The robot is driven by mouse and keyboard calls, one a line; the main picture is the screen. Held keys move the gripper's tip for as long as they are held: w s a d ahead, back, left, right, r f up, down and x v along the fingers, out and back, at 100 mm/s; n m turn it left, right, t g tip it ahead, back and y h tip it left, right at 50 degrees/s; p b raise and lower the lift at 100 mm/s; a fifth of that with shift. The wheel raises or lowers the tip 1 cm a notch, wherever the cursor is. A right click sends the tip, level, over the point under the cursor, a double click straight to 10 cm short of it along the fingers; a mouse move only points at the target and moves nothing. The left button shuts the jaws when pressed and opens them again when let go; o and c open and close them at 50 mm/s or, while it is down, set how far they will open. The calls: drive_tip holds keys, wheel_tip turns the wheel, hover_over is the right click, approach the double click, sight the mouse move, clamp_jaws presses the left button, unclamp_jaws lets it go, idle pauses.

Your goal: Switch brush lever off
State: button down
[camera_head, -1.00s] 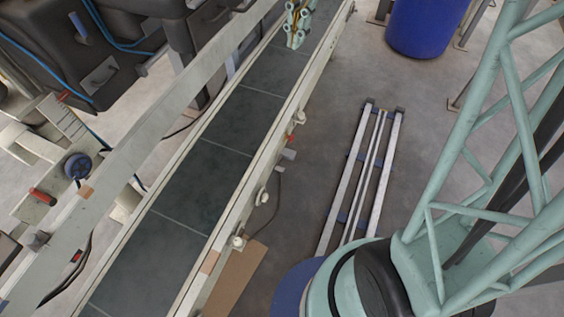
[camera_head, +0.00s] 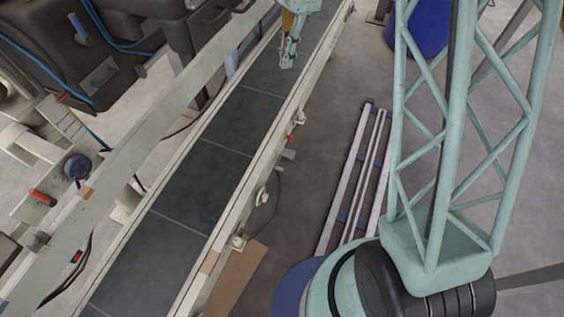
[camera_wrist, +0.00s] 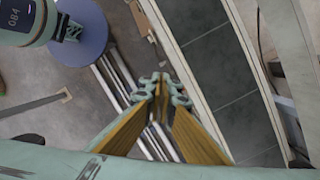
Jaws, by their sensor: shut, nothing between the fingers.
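My gripper (camera_head: 288,58) is over the far part of the conveyor in the head view. In the wrist view my gripper (camera_wrist: 160,84) has its fingertips together, with nothing between them. No control is clearly marked as the brush lever. A red-handled part (camera_head: 42,197) and a dark blue round knob (camera_head: 77,166) are on the pale machine frame at left. My gripper is well apart from all of these.
The conveyor belt (camera_head: 210,146) runs diagonally, with a pale rail (camera_head: 150,143) on its left. Small red and grey fittings (camera_head: 293,140) stick out of its right side. A metal rail frame (camera_head: 352,180) lies on the floor, and a blue barrel (camera_head: 418,28) stands behind.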

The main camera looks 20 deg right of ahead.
drive_tip(key=w+d+f+m+g, duration=0.1)
drive_tip(key=f+m, duration=0.4)
drive_tip(key=f, duration=1.7)
drive_tip(key=w+d+f+m+g+y, duration=0.1)
drive_tip(key=f+m, duration=0.4)
drive_tip(key=f, duration=1.6)
drive_tip(key=shift+w+d+f+m+g+y, duration=0.15)
drive_tip(key=shift+w+f+m+g+y, duration=0.25)
drive_tip(key=shift+w, duration=0.6)
drive_tip(key=b+x, duration=0.2)
drive_tip(key=x, duration=1.2)
drive_tip(key=shift+b, duration=0.35)
drive_tip(key=shift+s, duration=0.15)
